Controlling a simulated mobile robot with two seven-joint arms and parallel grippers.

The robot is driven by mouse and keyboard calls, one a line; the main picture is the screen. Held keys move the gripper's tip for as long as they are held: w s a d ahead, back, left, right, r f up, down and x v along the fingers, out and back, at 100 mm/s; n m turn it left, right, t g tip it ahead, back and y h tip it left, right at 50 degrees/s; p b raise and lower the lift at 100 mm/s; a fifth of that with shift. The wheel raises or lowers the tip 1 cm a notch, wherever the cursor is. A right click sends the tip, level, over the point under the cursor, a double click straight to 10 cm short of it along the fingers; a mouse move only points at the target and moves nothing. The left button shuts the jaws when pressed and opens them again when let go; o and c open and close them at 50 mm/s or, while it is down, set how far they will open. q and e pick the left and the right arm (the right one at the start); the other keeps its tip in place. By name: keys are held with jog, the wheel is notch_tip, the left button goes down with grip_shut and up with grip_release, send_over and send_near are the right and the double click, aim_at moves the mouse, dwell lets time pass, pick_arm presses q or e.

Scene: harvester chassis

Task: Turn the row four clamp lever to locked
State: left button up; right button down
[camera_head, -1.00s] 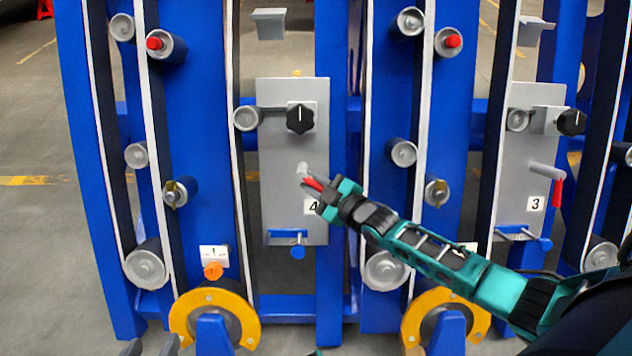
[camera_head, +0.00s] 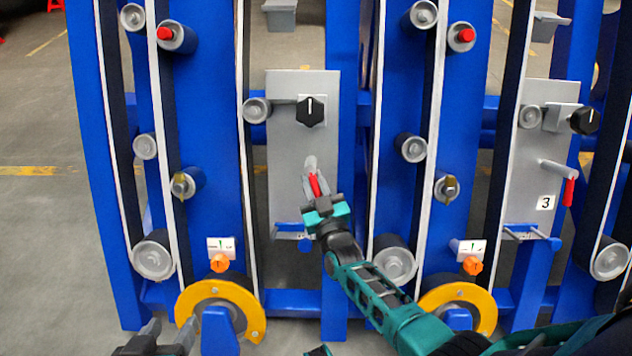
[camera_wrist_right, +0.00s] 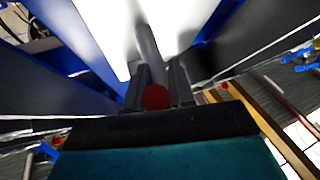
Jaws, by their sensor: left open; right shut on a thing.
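The row four clamp lever has a grey pivot (camera_head: 311,163) and a red grip (camera_head: 315,184). It sits on the grey panel (camera_head: 285,160) and points down, tilted slightly right. My right gripper (camera_head: 314,186) is shut on the red grip from below. In the right wrist view the red end (camera_wrist_right: 155,97) shows between the dark fingers (camera_wrist_right: 156,92). The panel's number label is hidden behind my right gripper. My left gripper (camera_head: 166,338) is open and empty at the bottom left, away from the panel.
A black knob (camera_head: 311,111) is above the lever. A blue bracket (camera_head: 292,232) is below it, partly behind my right gripper. On panel 3 (camera_head: 537,150) at the right, a similar lever's red grip (camera_head: 569,191) hangs down.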

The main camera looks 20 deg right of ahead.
jog(key=shift+a+m+h, duration=0.1)
jog(key=shift+m+h, duration=0.2)
jog(key=shift+h, duration=0.1)
jog(key=c, duration=1.1)
grip_release()
jog(key=shift+o, duration=0.2)
